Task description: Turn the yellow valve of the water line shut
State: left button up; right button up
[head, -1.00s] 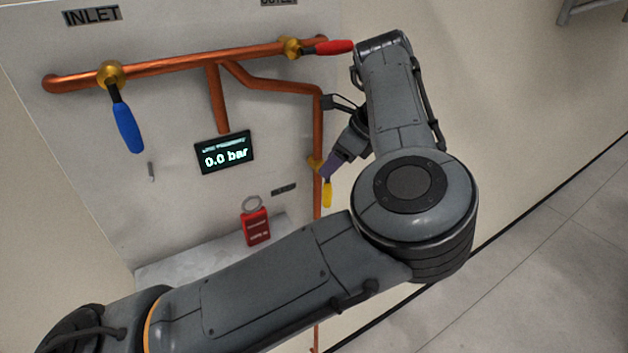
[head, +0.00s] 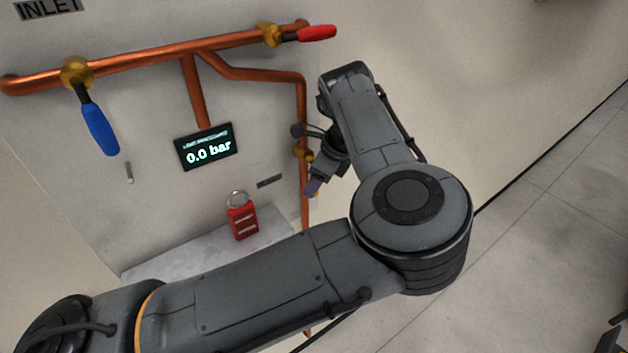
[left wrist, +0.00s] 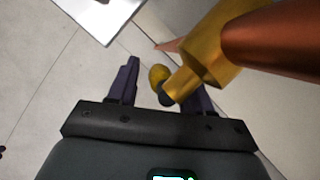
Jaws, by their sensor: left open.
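The yellow valve has a brass body (head: 303,153) on the vertical copper pipe, right of the display. Its handle is almost hidden behind my left gripper (head: 312,188) in the head view. In the left wrist view the brass body (left wrist: 213,48) is close, and the yellow handle (left wrist: 158,75) with its dark neck shows between the two purple fingers. My left gripper (left wrist: 162,88) is open, with one finger on each side of the handle and visible gaps. I cannot tell whether either finger touches it. My right gripper is not in view.
A blue-handled valve (head: 98,128) and a red-handled valve (head: 316,33) sit on the upper copper pipe (head: 140,58). The display (head: 206,147) reads 0.0 bar. A red padlock (head: 242,220) stands on the ledge (head: 165,255). Open floor lies to the right.

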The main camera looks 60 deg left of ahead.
pick_arm(q)
jog(key=shift+s+a+f, duration=0.15)
jog(key=shift+a+f, duration=0.05)
jog(key=shift+f, duration=0.3)
jog(key=shift+c, duration=0.5)
grip_shut()
